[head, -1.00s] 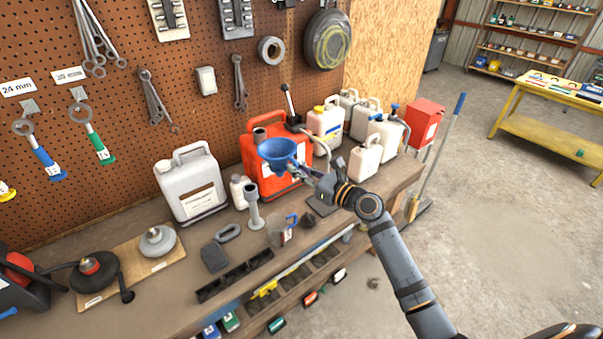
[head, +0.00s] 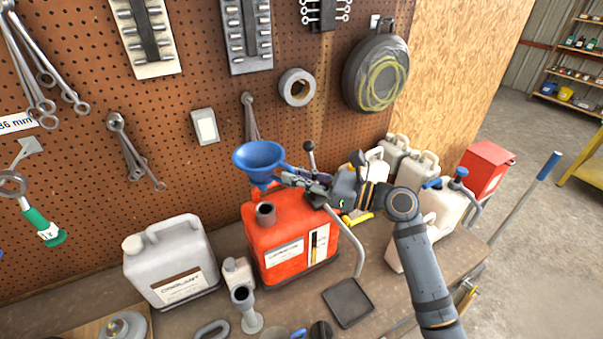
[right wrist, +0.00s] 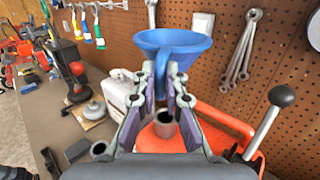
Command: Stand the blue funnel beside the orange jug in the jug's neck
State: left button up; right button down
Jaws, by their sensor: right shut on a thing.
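The blue funnel (head: 259,157) is held upright in my right gripper (head: 287,181), above the orange jug (head: 286,247). In the right wrist view the funnel (right wrist: 172,43) sits between the fingertips of the right gripper (right wrist: 163,82), its wide mouth upward. The jug's open grey neck (head: 265,213) stands below the funnel and apart from it. The neck also shows in the right wrist view (right wrist: 164,124), below and between the fingers. The funnel's lower end is partly hidden by the fingers. My left gripper is not in view.
A grey-white canister (head: 172,268) stands left of the jug, with a small white bottle (head: 238,272) between. A lever with a black knob (right wrist: 266,122) rises beside the jug. Several pale jugs (head: 440,208) stand to the right. The pegboard (head: 215,75) is close behind.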

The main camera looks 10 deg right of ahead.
jog(key=f+b, duration=0.4)
jog(key=shift+s+a+f, duration=0.1)
jog(key=shift+s+f, duration=0.1)
jog(key=shift+f, duration=0.1)
dwell(0.3)
jog(key=shift+f+b, duration=0.3)
notch_tip(320, 180, down, 5)
jog(key=b, duration=0.2)
jog(key=shift+b, duration=0.3)
dwell(0.9)
jog(key=c, duration=1.3)
grip_release()
jog(key=shift+c, duration=0.2)
